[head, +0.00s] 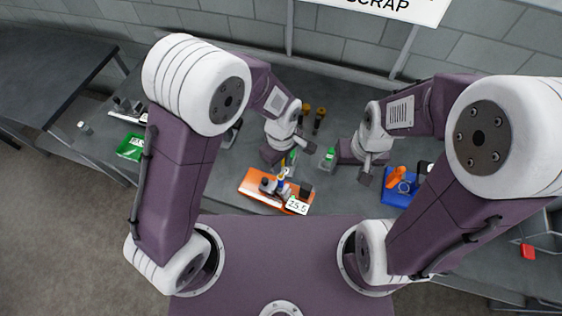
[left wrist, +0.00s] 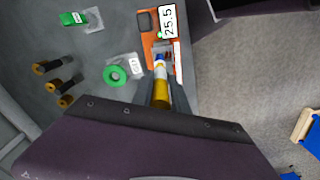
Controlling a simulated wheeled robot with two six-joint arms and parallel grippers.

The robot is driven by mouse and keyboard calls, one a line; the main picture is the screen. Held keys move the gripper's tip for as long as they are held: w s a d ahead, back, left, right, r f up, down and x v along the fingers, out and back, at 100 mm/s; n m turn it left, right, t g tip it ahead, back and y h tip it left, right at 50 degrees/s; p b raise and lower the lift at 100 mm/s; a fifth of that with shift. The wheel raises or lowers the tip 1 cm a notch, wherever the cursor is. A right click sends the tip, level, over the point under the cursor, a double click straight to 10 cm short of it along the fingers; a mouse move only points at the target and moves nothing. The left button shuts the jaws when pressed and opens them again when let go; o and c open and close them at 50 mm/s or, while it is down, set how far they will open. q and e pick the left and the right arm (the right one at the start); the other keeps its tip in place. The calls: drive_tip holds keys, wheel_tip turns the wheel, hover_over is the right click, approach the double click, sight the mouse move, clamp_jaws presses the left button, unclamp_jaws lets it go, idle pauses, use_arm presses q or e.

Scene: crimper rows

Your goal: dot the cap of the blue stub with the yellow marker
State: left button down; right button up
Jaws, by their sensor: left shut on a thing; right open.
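The yellow marker (head: 282,167) is held in my left gripper (head: 281,160), which is shut on it above the orange tray (head: 250,183). The marker also shows in the left wrist view (left wrist: 161,93), between the fingers, pointing toward the tray. A small blue part (left wrist: 160,57) shows just beyond its front end; I cannot tell whether this is the blue stub or the marker's tip, or whether they touch. My right gripper (head: 364,172) is open and empty, right of the tray.
The orange tray bears a dark block (head: 305,190), a grey-white device (head: 268,186) and a "25.5" label (head: 297,205). A green item (head: 329,156) lies between my grippers. A blue tray (head: 399,190) with an orange item is at right. Brown-topped dark cylinders (head: 319,116) stand behind.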

use_arm(q)
wheel_tip(320, 180, up, 7)
drive_tip(key=p, duration=0.5)
drive_tip(key=shift+f+p, duration=0.1)
drive_tip(key=shift+p, duration=0.25)
drive_tip(key=shift+f, duration=0.1)
drive_tip(key=w+a+f+m+b, duration=0.2)
drive_tip(key=a+f+m+b, duration=0.2)
drive_tip(key=a+f+b, duration=0.5)
drive_tip(key=w+a+f+m+b, duration=0.1)
drive_tip(key=a+f+m+b, duration=0.4)
drive_tip(key=a+f+b, duration=0.4)
drive_tip(key=shift+w+a+b, duration=0.35)
drive_tip(key=shift+a+b, duration=0.1)
drive_tip(key=shift+b, duration=0.5)
